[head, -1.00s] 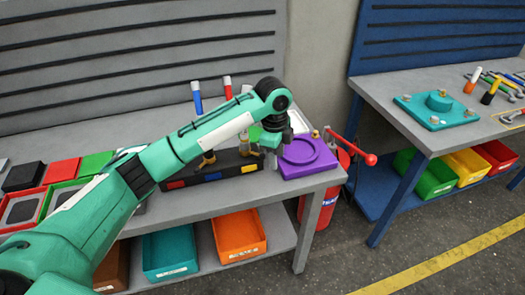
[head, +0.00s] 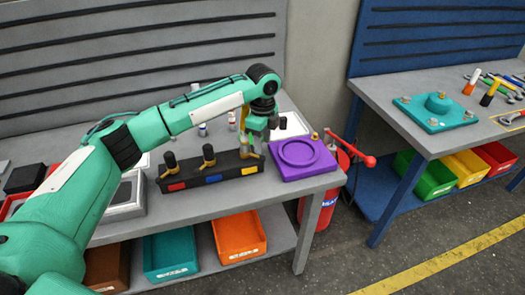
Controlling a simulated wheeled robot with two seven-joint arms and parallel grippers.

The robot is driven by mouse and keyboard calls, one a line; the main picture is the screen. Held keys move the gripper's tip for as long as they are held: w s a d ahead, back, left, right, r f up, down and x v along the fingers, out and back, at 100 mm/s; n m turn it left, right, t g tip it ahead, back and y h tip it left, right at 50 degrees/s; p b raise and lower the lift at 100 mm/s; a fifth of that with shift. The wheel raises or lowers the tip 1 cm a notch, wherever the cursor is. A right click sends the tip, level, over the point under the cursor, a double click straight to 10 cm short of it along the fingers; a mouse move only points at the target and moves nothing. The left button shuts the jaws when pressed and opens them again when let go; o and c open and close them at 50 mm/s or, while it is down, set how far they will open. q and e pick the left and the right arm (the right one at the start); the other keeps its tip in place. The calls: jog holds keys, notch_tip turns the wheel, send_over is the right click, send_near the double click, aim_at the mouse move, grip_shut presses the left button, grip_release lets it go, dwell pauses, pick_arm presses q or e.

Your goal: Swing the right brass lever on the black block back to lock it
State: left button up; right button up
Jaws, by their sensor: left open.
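The black block (head: 196,181) lies on the grey bench and has red, blue and yellow squares along its front. Two black-topped brass levers, the left one (head: 170,161) and the middle one (head: 208,155), stand upright on it. The right brass lever (head: 246,151) is at the block's right end, above the yellow square, and is partly hidden by my left gripper (head: 257,152). That gripper points down with its fingers open, right at this lever. I cannot tell whether they touch. My right gripper is not in view.
A purple plate (head: 303,159) with a round raised ring lies close to the right of the block. A red fire extinguisher (head: 323,197) stands past the bench's right end. A blue bench (head: 420,105) with a teal plate (head: 437,112) is farther right.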

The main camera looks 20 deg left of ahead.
aim_at(263, 156)
pick_arm(q)
notch_tip(263, 156, down, 4)
jog(key=shift+f, duration=0.1)
jog(key=shift+f+p, duration=0.3)
jog(key=shift+f, duration=0.25)
grip_shut()
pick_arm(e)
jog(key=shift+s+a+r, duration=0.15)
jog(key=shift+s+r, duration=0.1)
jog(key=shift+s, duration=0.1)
